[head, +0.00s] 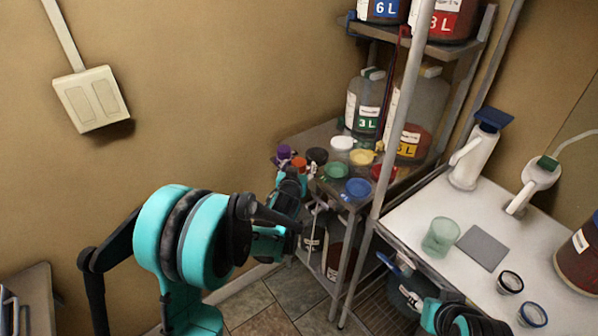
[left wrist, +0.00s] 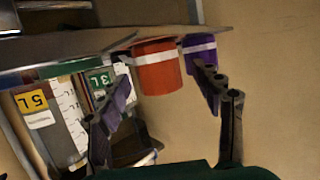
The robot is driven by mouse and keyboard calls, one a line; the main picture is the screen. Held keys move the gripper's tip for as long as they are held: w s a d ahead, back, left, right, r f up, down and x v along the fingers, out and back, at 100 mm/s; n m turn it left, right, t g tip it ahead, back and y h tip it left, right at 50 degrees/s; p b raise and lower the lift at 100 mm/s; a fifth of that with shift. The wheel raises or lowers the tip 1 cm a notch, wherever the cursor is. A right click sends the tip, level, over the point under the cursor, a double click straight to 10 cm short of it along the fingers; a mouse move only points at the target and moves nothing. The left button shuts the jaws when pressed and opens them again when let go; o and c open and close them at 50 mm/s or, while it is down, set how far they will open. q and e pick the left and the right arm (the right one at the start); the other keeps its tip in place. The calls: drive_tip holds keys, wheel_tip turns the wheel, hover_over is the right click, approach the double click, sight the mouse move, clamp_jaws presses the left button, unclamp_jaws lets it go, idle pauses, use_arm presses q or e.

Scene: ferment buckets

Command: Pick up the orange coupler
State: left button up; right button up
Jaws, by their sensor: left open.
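The orange coupler (head: 299,162) sits near the left edge of the shelf top, partly hidden by my gripper in the head view. In the left wrist view, the orange coupler (left wrist: 157,72) is a short orange cylinder with a white band, against the shelf surface. My left gripper (left wrist: 164,80) is open, its dark fingers on either side of the coupler, apart from it as far as I can tell. In the head view my left gripper (head: 291,176) is right in front of the coupler. My right gripper is not in view; only part of that arm shows.
A purple coupler (left wrist: 200,50) stands close beside the orange one, near one fingertip. Several coloured lids and a black one (head: 317,156) crowd the shelf top (head: 322,134). A metal post (head: 398,110) rises on the right. Wall lies to the left.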

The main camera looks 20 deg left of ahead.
use_arm(q)
drive_tip(key=shift+x, duration=0.8)
drive_tip(key=shift+r, duration=0.1)
drive_tip(key=c, duration=1.4)
